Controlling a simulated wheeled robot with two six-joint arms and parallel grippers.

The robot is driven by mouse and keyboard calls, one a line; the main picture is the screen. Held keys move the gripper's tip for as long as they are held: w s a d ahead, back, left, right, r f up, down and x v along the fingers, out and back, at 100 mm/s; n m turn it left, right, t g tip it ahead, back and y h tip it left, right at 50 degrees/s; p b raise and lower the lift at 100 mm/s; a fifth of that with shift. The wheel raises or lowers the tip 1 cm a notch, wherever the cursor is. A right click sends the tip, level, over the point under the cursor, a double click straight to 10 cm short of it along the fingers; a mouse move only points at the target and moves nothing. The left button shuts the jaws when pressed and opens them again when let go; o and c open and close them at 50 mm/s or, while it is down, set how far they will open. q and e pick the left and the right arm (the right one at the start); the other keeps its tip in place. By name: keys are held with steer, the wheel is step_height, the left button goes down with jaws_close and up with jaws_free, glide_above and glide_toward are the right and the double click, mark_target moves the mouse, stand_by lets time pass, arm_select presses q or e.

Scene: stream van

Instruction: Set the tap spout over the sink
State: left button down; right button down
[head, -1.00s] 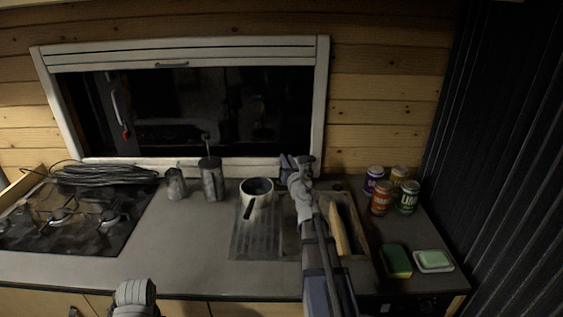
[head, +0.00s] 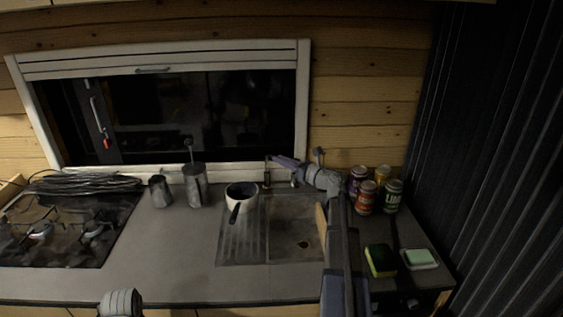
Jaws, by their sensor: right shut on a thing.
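The metal tap (head: 294,181) stands behind the sink, at the counter's back edge below the window. My right gripper (head: 272,160) reaches in from the right at tap height and is shut on the tap spout. The fingers and wrist cover most of the spout, so its exact direction is hard to tell. The sink basin (head: 285,240) lies in front of the tap, with a dark drain hole in its floor. Part of my left arm shows at the bottom left; its gripper is out of view.
A white pan (head: 241,190) with a dark handle stands on the ribbed drainer (head: 238,245) left of the basin. A wooden board (head: 321,220) stands at the basin's right side. Several cans (head: 365,198), a sponge (head: 380,261) and a soap dish (head: 420,260) are further right.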

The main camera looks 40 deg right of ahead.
steer(key=shift+w, duration=0.1)
stand_by(0.3)
steer(key=c, duration=0.9)
jaws_free()
steer(key=shift+o, duration=0.2)
steer(key=v, duration=0.7)
steer(key=shift+s, duration=0.4)
steer(key=shift+d, duration=0.15)
